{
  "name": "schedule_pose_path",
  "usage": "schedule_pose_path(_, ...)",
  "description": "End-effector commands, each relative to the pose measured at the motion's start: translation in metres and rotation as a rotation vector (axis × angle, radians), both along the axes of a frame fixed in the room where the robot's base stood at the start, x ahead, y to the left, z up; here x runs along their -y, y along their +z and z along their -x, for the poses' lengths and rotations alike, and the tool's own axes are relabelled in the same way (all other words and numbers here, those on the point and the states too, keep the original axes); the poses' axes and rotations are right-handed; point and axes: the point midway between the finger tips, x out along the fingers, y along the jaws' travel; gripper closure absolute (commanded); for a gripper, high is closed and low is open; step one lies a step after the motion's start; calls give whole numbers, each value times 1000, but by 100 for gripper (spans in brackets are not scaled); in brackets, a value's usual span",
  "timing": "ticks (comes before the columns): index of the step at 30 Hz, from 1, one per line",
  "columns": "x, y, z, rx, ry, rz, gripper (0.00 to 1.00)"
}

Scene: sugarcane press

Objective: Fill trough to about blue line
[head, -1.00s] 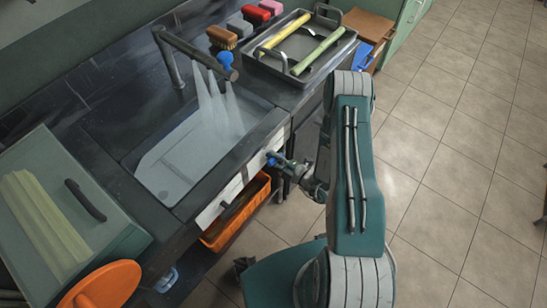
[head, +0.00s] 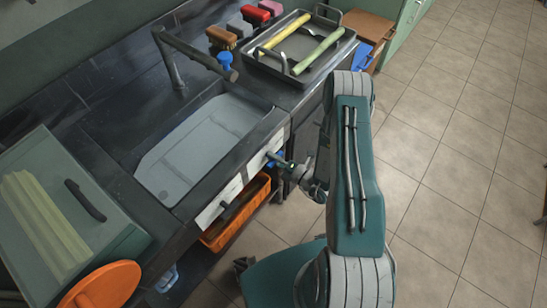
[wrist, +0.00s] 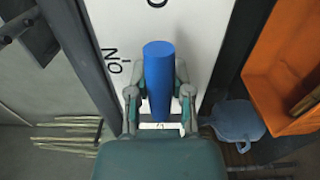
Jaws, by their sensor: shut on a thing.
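The grey trough (head: 195,145) is sunk in the dark counter at the left of the head view. Liquid in it looks pale and still; I cannot make out a blue line or the level. The dark tap (head: 195,55) arches over it, with no water falling. My gripper (wrist: 159,98) is shut around a blue cylindrical handle (wrist: 158,70) in front of the white panel (wrist: 190,25), which carries an "ON" mark. In the head view my gripper (head: 278,161) is at the counter's front face, and the handle is mostly hidden.
A grey tray (head: 262,67) with yellow-green canes stands behind the trough, beside several brushes or sponges. An orange crate (head: 215,236) is under the counter, near a blue jug (wrist: 237,120). A press with an orange wheel (head: 100,287) is at left.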

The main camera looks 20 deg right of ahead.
Motion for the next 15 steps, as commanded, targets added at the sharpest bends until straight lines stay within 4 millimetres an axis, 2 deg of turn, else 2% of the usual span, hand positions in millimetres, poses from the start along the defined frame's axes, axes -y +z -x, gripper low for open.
schedule_pose_path(1, -1, -4, 2, -11, 2, 3, 68)
schedule_pose_path(3, -1, -4, 2, -12, 3, 2, 37)
schedule_pose_path(15, 1, -1, 3, -6, 0, 0, 37)
